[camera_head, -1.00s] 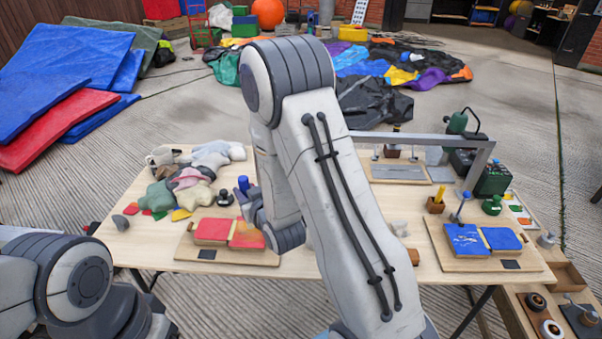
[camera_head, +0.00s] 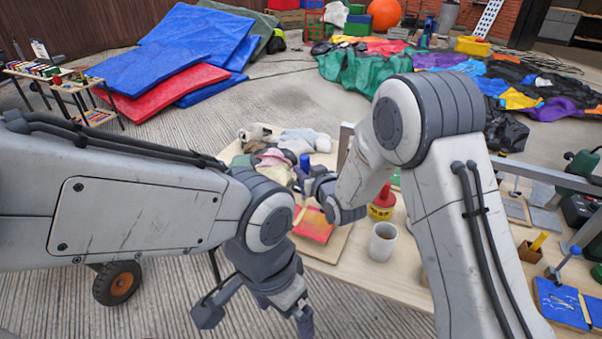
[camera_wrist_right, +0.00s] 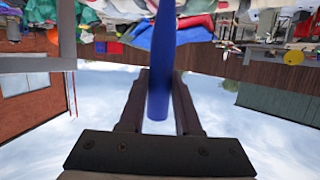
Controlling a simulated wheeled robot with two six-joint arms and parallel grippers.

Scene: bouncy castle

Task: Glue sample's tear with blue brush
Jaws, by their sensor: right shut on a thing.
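My right gripper (camera_head: 312,186) is shut on the blue brush (camera_head: 305,163); its handle (camera_wrist_right: 160,75) runs between the fingers in the right wrist view. Blue sample pieces (camera_head: 556,303) lie on another board at the lower right. My left gripper (camera_head: 256,318) is open and empty, in front of the table's near edge.
Plush toys (camera_head: 285,155) lie behind the red sample. A metal frame (camera_head: 535,172) crosses the table at right.

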